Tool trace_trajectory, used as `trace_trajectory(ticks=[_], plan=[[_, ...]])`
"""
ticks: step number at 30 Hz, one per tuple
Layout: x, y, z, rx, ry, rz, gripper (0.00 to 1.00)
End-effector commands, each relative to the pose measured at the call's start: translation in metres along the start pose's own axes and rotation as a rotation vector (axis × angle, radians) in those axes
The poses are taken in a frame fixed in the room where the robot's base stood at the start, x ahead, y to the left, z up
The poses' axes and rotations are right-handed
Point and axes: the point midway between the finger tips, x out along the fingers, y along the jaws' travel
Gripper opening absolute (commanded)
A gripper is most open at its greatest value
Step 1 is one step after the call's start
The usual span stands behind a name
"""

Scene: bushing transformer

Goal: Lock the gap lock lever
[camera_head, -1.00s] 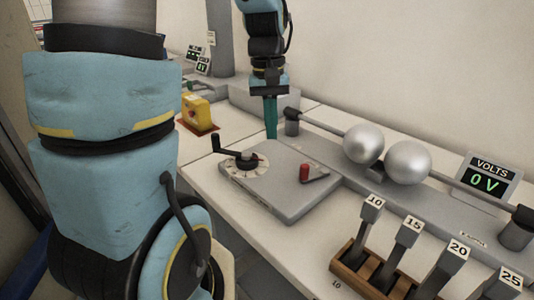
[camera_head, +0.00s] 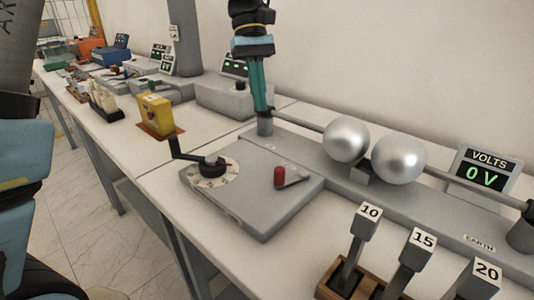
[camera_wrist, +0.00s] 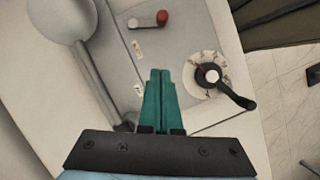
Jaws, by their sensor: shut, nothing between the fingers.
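The gap lock lever, with a red knob (camera_head: 280,176), sits on top of a flat grey box (camera_head: 240,220); it also shows at the top of the wrist view (camera_wrist: 162,18). On the same box is a round dial with a black crank handle (camera_head: 210,164), seen at the right in the wrist view (camera_wrist: 210,75). My gripper (camera_head: 265,108) has green fingers, closed together and empty. It hangs behind the box near the end post of the sphere rod, apart from the lever.
Two silver spheres (camera_head: 346,140) on rods stand behind and right of the box. A volts display (camera_head: 485,172) reads 0 V. Numbered handles (camera_head: 360,235) stand in a wooden block at the front right. A yellow box (camera_head: 155,113) is at the left.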

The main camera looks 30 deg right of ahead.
Motion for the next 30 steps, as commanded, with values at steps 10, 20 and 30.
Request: trace_trajectory(ticks=[10, 20, 30], plan=[[0.032, -0.001, 0.001, 0.0, -0.002, -0.003, 0.0], [0.099, -0.002, 0.001, -0.001, -0.003, -0.004, 0.0], [0.113, -0.001, 0.035, 0.001, 0.001, 0.0, 0.0]])
